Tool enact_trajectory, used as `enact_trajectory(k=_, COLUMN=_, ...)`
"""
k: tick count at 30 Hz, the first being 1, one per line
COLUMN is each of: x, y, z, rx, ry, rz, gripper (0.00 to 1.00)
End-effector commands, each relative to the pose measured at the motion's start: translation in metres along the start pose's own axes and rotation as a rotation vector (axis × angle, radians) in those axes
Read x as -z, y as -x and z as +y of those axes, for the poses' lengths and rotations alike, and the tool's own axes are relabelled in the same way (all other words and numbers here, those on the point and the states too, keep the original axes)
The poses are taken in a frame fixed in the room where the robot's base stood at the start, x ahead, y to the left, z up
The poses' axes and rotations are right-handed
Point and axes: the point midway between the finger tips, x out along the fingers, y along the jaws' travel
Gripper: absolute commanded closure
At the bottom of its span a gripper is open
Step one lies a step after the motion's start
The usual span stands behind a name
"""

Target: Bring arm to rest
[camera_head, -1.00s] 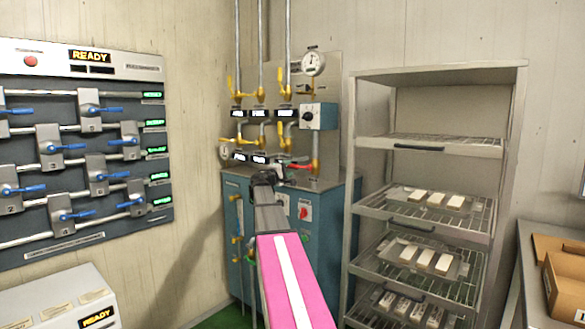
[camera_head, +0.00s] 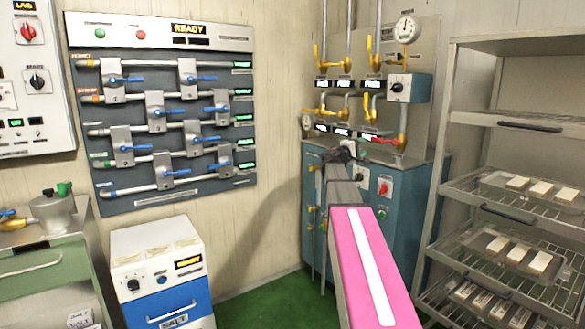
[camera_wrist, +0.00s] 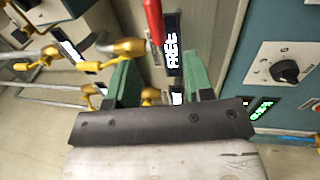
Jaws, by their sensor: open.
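My arm, with a pink and white link, reaches forward in the head view toward the blue cabinet with yellow-handled valves. My gripper (camera_head: 350,152) is at its far end, in front of the cabinet's valve panel (camera_head: 425,55). In the wrist view my gripper (camera_wrist: 160,85) shows two green fingers set wide apart, with nothing between them. A red valve handle (camera_wrist: 154,20) lies just beyond the fingers, beside a label reading FREE (camera_wrist: 172,45). The red handle also shows in the head view (camera_head: 383,141), right of the gripper. I cannot tell if they touch.
A wire rack (camera_head: 450,150) with trays of pale bars stands at the right. A panel of blue-handled valves (camera_head: 160,100) hangs on the left wall, above a white and blue SALT box (camera_head: 165,300). Green floor (camera_head: 270,300) is clear between box and cabinet.

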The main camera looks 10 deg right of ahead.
Motion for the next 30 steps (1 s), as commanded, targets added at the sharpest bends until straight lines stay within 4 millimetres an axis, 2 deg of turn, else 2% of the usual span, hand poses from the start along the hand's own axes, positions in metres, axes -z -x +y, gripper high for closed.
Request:
enact_trajectory(k=2, x=-0.001, y=0.006, z=-0.009, rx=0.022, ry=-0.009, rz=0.001, gripper=0.53)
enact_trajectory(k=5, x=-0.004, y=0.022, z=-0.036, rx=0.095, ry=-0.037, rz=0.003, gripper=0.53)
enact_trajectory(k=8, x=-0.01, y=0.049, z=-0.08, rx=0.219, ry=-0.083, rz=0.0, gripper=0.53)
enact_trajectory(k=11, x=-0.017, y=0.085, z=-0.131, rx=0.371, ry=-0.132, rz=-0.008, gripper=0.53)
enact_trajectory(k=15, x=-0.029, y=0.143, z=-0.2, rx=0.596, ry=-0.191, rz=-0.031, gripper=0.53)
enact_trajectory(k=17, x=-0.035, y=0.17, z=-0.227, rx=0.694, ry=-0.213, rz=-0.045, gripper=0.53)
enact_trajectory(k=21, x=-0.053, y=0.239, z=-0.285, rx=0.927, ry=-0.253, rz=-0.087, gripper=0.53)
enact_trajectory(k=23, x=-0.062, y=0.27, z=-0.307, rx=1.028, ry=-0.266, rz=-0.108, gripper=0.53)
enact_trajectory(k=27, x=-0.087, y=0.347, z=-0.35, rx=1.267, ry=-0.287, rz=-0.17, gripper=0.53)
enact_trajectory(k=30, x=-0.105, y=0.4, z=-0.371, rx=1.431, ry=-0.295, rz=-0.22, gripper=0.53)
